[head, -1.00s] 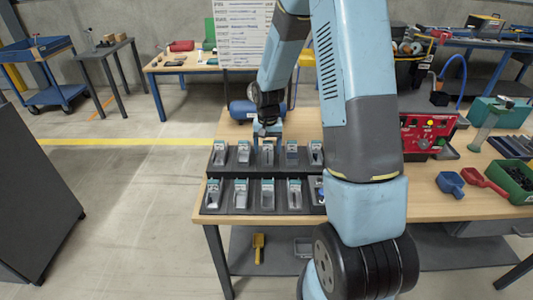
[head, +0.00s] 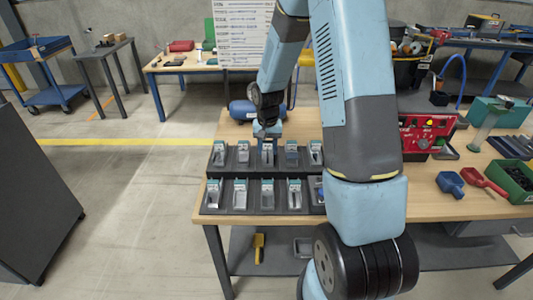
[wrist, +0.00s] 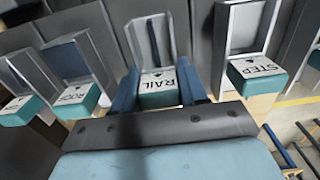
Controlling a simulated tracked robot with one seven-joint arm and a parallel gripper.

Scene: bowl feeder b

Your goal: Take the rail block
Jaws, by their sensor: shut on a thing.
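The rail block (wrist: 158,98) is teal with a white top lettered RAIL. In the wrist view it sits at the front of its grey holder, between the two blue fingers. My gripper (wrist: 158,84) is shut on it, one finger at each side. The block still appears at its holder, and I cannot tell whether it is lifted. In the head view my gripper (head: 267,131) is over the middle of the back row of the dark rack (head: 255,174). The block is too small there to read.
The STEP block (wrist: 257,68) stands close on the right in the wrist view. Another labelled block (wrist: 77,98) stands on the left. Several similar holders fill both rack rows. A blue cylinder (head: 243,110) lies behind the rack. A red panel box (head: 428,134) stands to the right.

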